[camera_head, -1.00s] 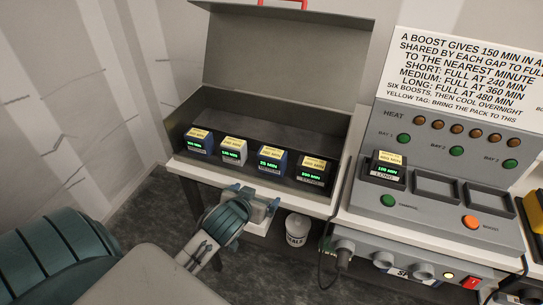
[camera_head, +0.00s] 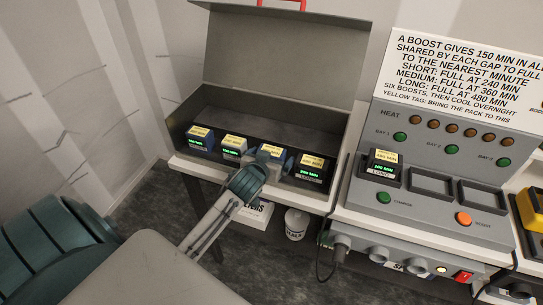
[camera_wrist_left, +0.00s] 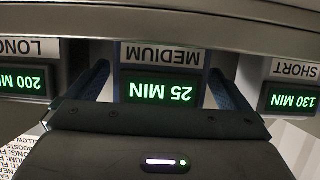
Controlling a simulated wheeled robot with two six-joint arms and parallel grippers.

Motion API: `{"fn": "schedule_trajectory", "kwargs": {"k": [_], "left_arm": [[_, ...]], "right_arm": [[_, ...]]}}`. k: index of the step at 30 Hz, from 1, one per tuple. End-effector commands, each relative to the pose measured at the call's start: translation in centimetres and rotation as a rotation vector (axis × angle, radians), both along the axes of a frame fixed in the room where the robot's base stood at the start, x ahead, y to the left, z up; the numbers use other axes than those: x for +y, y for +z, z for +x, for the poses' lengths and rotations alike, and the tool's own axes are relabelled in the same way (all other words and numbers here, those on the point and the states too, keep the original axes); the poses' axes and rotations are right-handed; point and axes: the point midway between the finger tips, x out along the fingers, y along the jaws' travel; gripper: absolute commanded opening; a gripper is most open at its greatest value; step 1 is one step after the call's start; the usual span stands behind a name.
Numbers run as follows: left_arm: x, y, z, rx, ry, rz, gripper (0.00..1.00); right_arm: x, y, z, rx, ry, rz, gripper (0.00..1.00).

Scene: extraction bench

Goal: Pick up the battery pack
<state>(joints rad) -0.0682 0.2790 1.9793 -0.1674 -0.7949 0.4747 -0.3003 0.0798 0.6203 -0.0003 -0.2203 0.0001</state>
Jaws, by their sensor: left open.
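Several battery packs with yellow tags stand in a row in the open grey case (camera_head: 285,60). In the left wrist view this MEDIUM pack (camera_wrist_left: 160,90) reads 25 MIN, with a finger on each side. I cannot tell if they touch it. A LONG pack (camera_wrist_left: 22,80) and a SHORT pack (camera_wrist_left: 292,98) flank it. My right gripper is not in view.
The grey charging station (camera_head: 430,210) stands to the right, with a LONG pack (camera_head: 383,166) in its left bay and two empty bays. A sign (camera_head: 460,75) rises behind it. A white bucket (camera_head: 296,224) is below the bench. The case wall lies behind the packs.

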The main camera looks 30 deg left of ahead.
Motion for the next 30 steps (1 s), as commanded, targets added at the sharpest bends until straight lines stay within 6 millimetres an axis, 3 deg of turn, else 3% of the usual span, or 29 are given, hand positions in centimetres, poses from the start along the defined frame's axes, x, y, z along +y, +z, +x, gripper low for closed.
{"fn": "schedule_trajectory", "kwargs": {"k": [9, 20, 30], "left_arm": [[0.12, -0.31, 0.58, 0.000, 0.000, 0.000, 1.00], [0.10, -0.15, 0.60, -0.003, -0.001, 0.000, 0.34], [0.13, 0.19, 0.63, -0.005, -0.001, 0.002, 0.33]], "right_arm": [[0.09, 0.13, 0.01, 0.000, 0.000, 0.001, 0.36], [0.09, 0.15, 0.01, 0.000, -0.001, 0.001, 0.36], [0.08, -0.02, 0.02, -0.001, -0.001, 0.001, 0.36]]}}
